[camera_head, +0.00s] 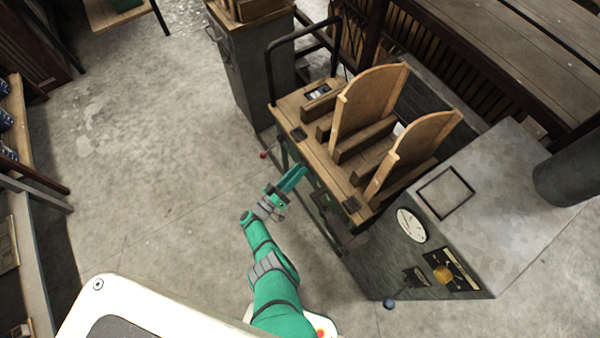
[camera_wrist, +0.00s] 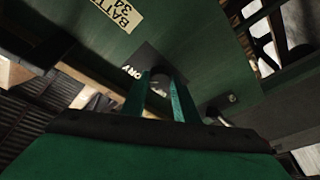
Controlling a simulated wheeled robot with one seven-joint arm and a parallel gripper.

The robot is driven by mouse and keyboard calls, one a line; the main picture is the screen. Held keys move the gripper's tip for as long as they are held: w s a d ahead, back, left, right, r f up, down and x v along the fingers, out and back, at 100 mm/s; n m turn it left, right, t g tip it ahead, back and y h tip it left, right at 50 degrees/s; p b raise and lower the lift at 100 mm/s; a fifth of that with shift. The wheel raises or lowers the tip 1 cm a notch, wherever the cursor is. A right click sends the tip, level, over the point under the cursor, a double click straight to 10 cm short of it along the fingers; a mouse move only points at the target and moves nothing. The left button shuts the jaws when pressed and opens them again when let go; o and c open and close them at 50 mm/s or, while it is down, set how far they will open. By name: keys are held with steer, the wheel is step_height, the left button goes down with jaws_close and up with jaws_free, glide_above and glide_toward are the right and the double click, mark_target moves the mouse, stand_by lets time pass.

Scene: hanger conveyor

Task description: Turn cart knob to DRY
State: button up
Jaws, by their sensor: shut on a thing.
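The cart (camera_head: 291,108) has a wooden top and a dark green side, and stands right of my arm in the head view. In the wrist view its green side panel (camera_wrist: 195,30) fills the middle, with a dark square plate (camera_wrist: 148,58) and partly hidden white letters. My gripper (camera_head: 298,174) reaches the cart's near side. In the wrist view my gripper's two green fingers (camera_wrist: 164,76) are shut on the small dark knob (camera_wrist: 159,88) at the plate. The fingers partly cover the knob and lettering, so I cannot read its setting.
Two tall curved wooden boards (camera_head: 368,102) stand upright on the cart. A grey cabinet (camera_head: 255,80) stands behind. Floor (camera_head: 150,180) to the left is clear.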

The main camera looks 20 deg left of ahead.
steer(key=shift+a+m+h, duration=0.1)
steer(key=shift+m+h, duration=0.2)
steer(key=shift+m, duration=0.4)
steer(key=o, duration=1.1)
steer(key=shift+c, duration=0.2)
steer(key=r+v, duration=0.2)
steer(key=v, duration=1.4)
steer(key=shift+s+a+r, duration=0.2)
steer(key=shift+s+r, duration=0.05)
steer(key=shift+s, duration=0.3)
